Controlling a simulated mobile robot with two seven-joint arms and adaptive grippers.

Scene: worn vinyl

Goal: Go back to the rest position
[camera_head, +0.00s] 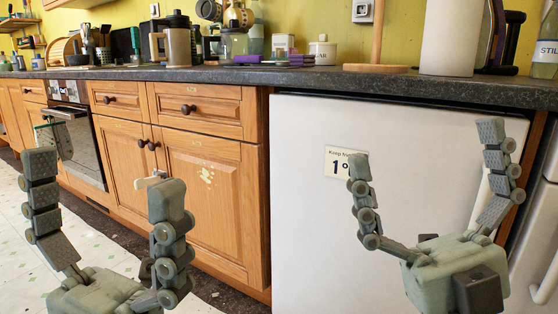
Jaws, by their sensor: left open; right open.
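My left gripper (104,174) is at the lower left, its two grey-green fingers pointing up and spread wide apart. It is open and nothing is between its fingers. My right gripper (427,146) is at the lower right, also pointing up with its fingers spread. It is open and empty, in front of the white appliance door (310,230). Neither gripper appears to hold any object.
Wooden cabinets (215,210) and an oven (75,130) stand behind. The dark countertop (230,75) above carries a kettle-like jug (177,45), a paper roll (450,38) and several bottles. A sign (340,162) is on the white door. Pale floor (95,235) shows at the left.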

